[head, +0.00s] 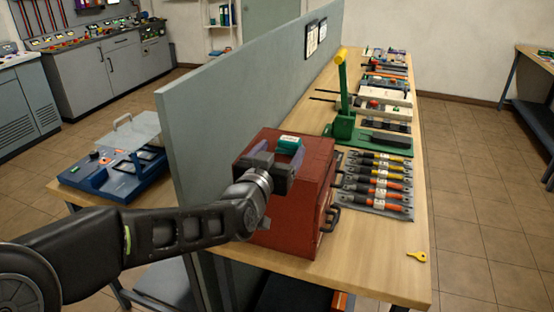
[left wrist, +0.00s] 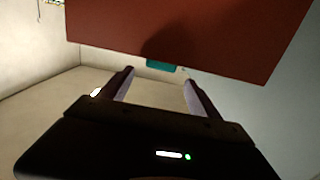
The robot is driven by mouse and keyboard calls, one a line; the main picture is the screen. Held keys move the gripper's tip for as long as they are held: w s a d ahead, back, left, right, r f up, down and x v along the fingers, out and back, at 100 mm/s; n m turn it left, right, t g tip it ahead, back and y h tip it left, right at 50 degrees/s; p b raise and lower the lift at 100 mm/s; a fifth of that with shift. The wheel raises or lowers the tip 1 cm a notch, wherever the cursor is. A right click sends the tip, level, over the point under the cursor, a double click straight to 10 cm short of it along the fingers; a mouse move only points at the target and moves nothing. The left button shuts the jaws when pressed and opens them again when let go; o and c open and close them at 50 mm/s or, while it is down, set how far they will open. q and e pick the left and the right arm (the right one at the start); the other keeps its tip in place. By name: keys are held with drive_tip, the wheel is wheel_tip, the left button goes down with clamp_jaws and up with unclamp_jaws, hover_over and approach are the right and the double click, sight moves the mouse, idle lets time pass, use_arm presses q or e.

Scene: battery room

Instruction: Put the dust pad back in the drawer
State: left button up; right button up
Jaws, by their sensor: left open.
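A small teal block with a pale label, likely the dust pad (head: 289,143), lies on top of a red cabinet (head: 290,235). My left gripper (head: 279,163) is open over the near part of the cabinet top, close to the pad. In the left wrist view the pad (left wrist: 161,68) shows at the cabinet's edge (left wrist: 190,35), in line with the gap between my fingers (left wrist: 160,78); contact cannot be told. Dark handles (head: 333,217) stick out from the cabinet's right side. That face is seen almost edge-on, so the drawers' state is unclear. My right gripper is not in view.
A grey partition (head: 250,85) stands left of the cabinet. On the wooden bench (head: 385,265) are a row of orange and yellow handled tools (head: 378,180), a green lever device (head: 343,120) and a yellow key (head: 417,256). The bench's front right is mostly clear.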

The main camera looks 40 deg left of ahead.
use_arm(q)
drive_tip(key=shift+v, duration=1.1)
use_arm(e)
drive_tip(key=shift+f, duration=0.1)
use_arm(q)
drive_tip(key=shift+o, duration=0.5)
